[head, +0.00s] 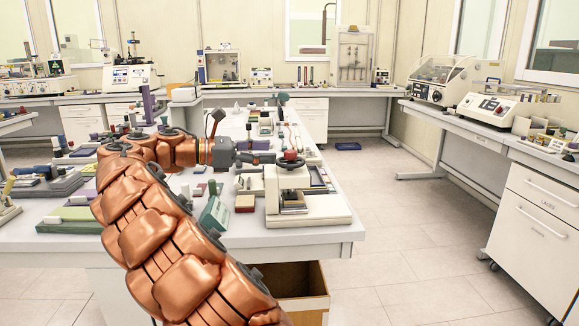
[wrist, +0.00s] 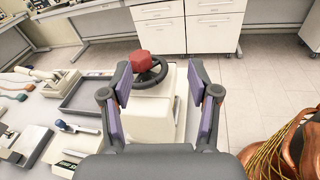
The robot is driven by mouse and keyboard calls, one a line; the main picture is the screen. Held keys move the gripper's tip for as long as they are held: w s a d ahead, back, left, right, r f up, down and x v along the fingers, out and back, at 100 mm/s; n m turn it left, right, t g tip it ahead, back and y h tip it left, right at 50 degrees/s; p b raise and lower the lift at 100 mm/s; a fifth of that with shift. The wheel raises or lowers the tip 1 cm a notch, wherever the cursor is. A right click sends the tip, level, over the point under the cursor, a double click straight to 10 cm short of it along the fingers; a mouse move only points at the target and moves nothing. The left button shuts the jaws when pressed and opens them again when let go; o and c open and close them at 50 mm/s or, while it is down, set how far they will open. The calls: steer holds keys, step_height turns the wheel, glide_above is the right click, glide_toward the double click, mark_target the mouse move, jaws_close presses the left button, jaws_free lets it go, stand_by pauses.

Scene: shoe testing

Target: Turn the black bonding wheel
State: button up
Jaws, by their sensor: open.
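The black bonding wheel (wrist: 161,78) sits on top of a cream bench press (wrist: 153,110), with a red block-like piece (wrist: 138,61) on its left side in the wrist view. In the head view the wheel (head: 291,164) shows small, with red above it, on the cream press (head: 287,182). My gripper (wrist: 160,77) is open, with one finger to each side of the wheel in the wrist view. Neither finger appears to touch it. In the head view my gripper (head: 265,159) reaches in from the left, close to the wheel. The exact height gap cannot be told.
The press stands near the right front corner of the white table (head: 250,237). A dark tray (wrist: 88,93) lies beside it. A green box (head: 214,214) and small blocks lie left of the press. Open floor (head: 400,235) lies to the right.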

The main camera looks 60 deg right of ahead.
mark_target(290, 151)
steer(key=shift+n+g+h, duration=0.4)
steer(key=shift+n+g, duration=0.1)
steer(key=shift+n, duration=0.2)
steer(key=shift+s+d+f+b, duration=0.35)
steer(key=shift+d+b, duration=0.2)
steer(key=shift+d, duration=0.8)
steer(key=shift+s+d+f+b, duration=0.3)
steer(key=shift+s+d+b, duration=0.2)
steer(key=shift+d, duration=0.8)
steer(key=shift+s+d+f+b, duration=0.35)
steer(key=shift+d+b, duration=0.25)
steer(key=shift+d, duration=0.75)
steer(key=shift+c, duration=0.4)
jaws_close()
steer(key=shift+r+n+t+h, duration=0.2)
steer(key=shift+n+t+h, duration=0.1)
steer(key=shift+h, duration=0.1)
